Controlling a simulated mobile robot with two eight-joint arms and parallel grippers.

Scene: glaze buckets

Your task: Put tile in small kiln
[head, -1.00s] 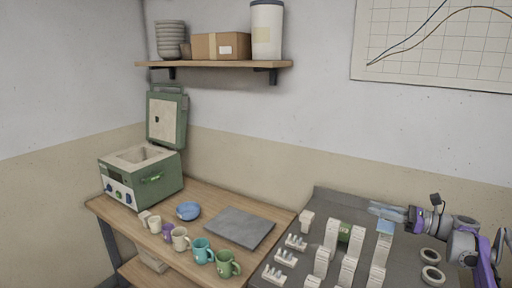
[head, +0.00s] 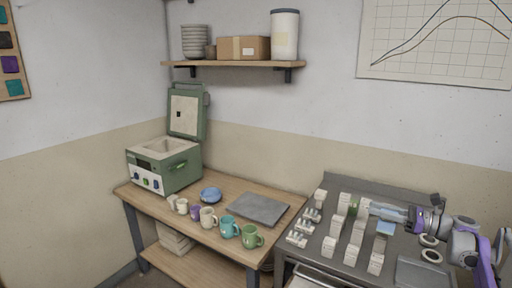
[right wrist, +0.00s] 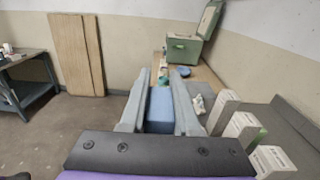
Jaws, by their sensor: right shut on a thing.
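The small kiln (head: 165,168) is a green box with knobs on its front. It stands at the far left end of the wooden table, its lid (head: 186,115) raised and its pale chamber open at the top. My right gripper (head: 388,212) is shut on a light blue tile (head: 385,229) above the grey table, well to the right of the kiln. In the right wrist view the blue tile (right wrist: 160,110) sits between the two grey fingers, and the kiln (right wrist: 184,48) shows far ahead. My left gripper is not in view.
Several mugs (head: 229,227), a blue bowl (head: 210,194) and a dark slab (head: 260,209) stand on the wooden table. Several white upright pieces (head: 352,255) and two rings (head: 431,256) are on the grey table (head: 425,272). A shelf (head: 235,64) hangs above the wooden table.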

